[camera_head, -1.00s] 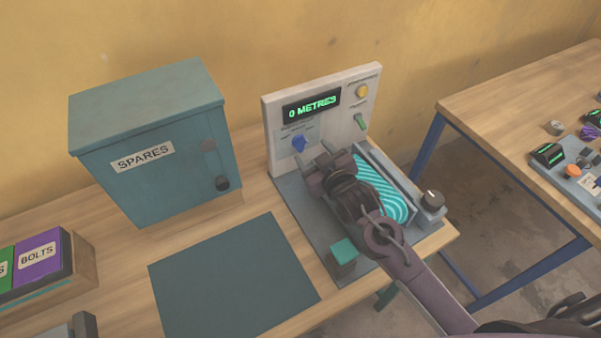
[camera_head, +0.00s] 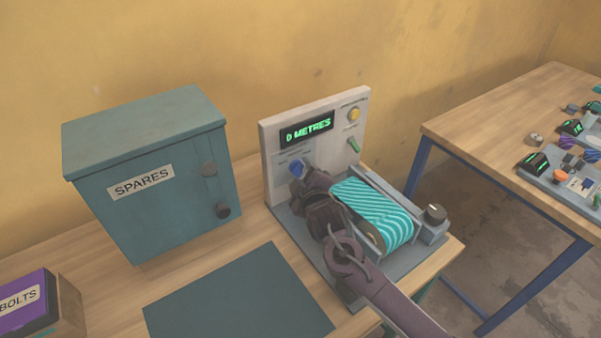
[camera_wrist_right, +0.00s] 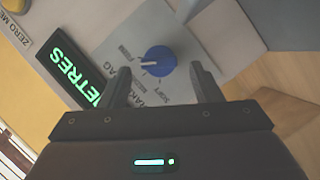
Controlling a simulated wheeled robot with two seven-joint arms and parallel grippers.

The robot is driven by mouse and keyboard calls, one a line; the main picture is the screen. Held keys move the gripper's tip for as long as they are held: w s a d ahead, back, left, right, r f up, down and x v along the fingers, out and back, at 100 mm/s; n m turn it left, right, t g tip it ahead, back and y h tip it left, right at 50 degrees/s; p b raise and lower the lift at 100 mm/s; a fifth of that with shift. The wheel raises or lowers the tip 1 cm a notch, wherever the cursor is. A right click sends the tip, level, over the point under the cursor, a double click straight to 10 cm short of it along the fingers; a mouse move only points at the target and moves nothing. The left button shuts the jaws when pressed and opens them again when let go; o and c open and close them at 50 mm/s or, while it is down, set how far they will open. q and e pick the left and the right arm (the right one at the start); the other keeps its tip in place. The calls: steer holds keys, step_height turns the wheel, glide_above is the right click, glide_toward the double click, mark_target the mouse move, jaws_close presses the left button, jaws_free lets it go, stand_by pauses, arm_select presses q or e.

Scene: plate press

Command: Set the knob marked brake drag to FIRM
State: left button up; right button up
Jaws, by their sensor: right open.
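The blue brake drag knob (camera_head: 296,168) is on the upright light-grey panel (camera_head: 360,118) of the belt machine, below the green "0 METRES" display. In the right wrist view the knob (camera_wrist_right: 160,60) has a white pointer line aimed left in the picture. Small labels surround it; SOFT seems to be at lower right, the others are too small to read surely. My right gripper (camera_wrist_right: 160,78) is open, its two fingers either side of the knob in that view; contact cannot be told. In the head view the right gripper (camera_head: 308,180) partly covers the knob's lower right.
The machine also has a yellow button (camera_head: 354,114), a green lever (camera_head: 354,145), a teal striped belt (camera_head: 375,212) and a dark knob (camera_head: 435,213). A SPARES cabinet (camera_head: 145,170) stands left. A dark mat (camera_head: 240,295) lies in front. A second table (camera_head: 500,120) is at right.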

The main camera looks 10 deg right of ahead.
arm_select(q)
steer(key=shift+a, duration=0.35)
arm_select(e)
steer(key=shift+w+f, duration=0.1)
steer(key=shift+w, duration=0.3)
steer(key=shift+c, duration=0.2)
steer(key=c, duration=0.9)
steer(key=shift+d+r+m+g+y+p, duration=0.1)
steer(key=shift+r+m+g+y+p, duration=0.2)
steer(key=shift+m+p, duration=0.55)
steer(key=shift+c, duration=0.2)
steer(key=shift+p, duration=0.55)
steer(key=shift+f+m, duration=0.2)
steer(key=shift+m, duration=0.05)
arm_select(q)
step_height(320, 180, up, 3)
steer(key=shift+s+f, duration=0.1)
